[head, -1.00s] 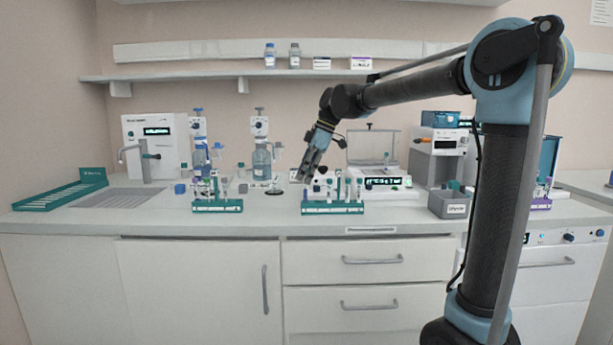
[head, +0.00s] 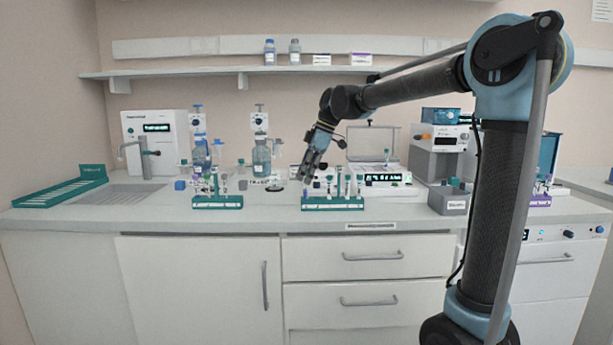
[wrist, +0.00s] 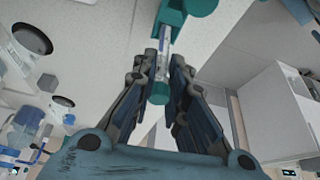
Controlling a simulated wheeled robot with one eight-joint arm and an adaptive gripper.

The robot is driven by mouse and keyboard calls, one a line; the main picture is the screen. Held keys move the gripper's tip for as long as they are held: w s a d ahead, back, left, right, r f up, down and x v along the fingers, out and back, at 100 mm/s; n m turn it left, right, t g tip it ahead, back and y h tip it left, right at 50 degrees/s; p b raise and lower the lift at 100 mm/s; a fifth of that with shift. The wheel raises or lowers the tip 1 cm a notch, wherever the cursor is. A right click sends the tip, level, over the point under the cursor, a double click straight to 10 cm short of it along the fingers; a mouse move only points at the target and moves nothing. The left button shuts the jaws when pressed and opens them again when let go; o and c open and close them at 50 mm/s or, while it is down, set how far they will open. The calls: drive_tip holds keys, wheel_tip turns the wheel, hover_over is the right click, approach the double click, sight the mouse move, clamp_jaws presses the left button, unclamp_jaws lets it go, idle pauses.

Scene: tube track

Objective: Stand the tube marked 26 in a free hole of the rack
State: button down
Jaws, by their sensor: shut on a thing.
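My gripper (head: 309,172) is above the left end of the right-hand teal rack (head: 332,206), near its back. In the wrist view my gripper (wrist: 163,62) is shut on a clear tube (wrist: 163,46) with a teal cap (wrist: 159,93), the cap toward my palm. The tube's far end meets or overlaps a teal piece (wrist: 172,18) at the top edge; I cannot tell whether it is inside a hole. No number is readable on the tube. The right-hand rack holds several tubes; its holes are too small to make out.
Another teal rack (head: 217,203) with several tubes stands to the left. A balance (head: 388,181) is behind the right-hand rack, and a grey box (head: 447,202) is to its right. The counter between the two racks is mostly clear.

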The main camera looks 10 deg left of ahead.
drive_tip(key=shift+f, duration=0.4)
drive_tip(key=c, duration=1.5)
unclamp_jaws()
drive_tip(key=v, duration=1.2)
drive_tip(key=shift+w, duration=0.1)
